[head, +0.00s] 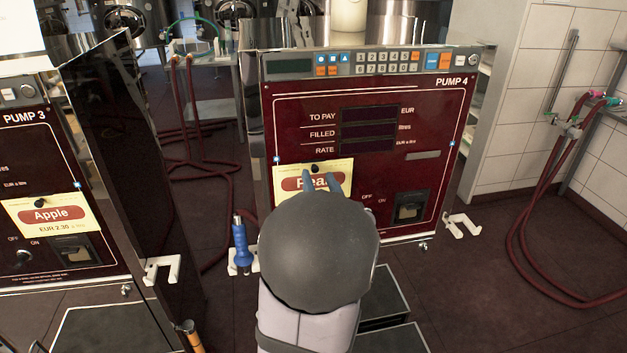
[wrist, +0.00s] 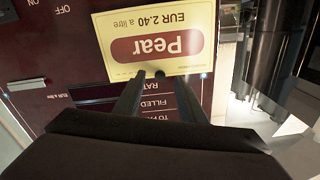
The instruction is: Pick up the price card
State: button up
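The yellow Pear price card (head: 290,170) hangs on the dark red front of Pump 4 (head: 300,125), with a black knob (head: 315,168) at its top edge. In the wrist view the card (wrist: 155,45) shows upside down and reads "Pear, EUR 2.40 a litre". My gripper (head: 321,180) is in front of the card, its two fingers apart and pointing at the panel. In the wrist view its fingertips (wrist: 150,74) are at the card's top edge. I cannot tell whether they touch it. My wrist hides the card's lower part in the head view.
Pump 3 (head: 25,150) stands at the left with an Apple card (head: 52,214). A blue-handled nozzle (head: 241,245) stands left of my wrist. White hooks (head: 461,226) stick out at Pump 4's right side. Red hoses (head: 535,225) hang at the right.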

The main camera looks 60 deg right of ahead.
jog(key=shift+x, duration=1.25)
grip_shut()
jog(key=shift+r, duration=0.1)
jog(key=shift+s+d+r, duration=0.25)
jog(key=shift+s+r, duration=0.5)
jog(key=shift+s, duration=0.1)
jog(key=s+d+r, duration=0.1)
jog(key=s+r, duration=0.5)
jog(key=s, duration=0.6)
jog(key=shift+d+r, duration=0.2)
jog(key=shift+d, duration=0.1)
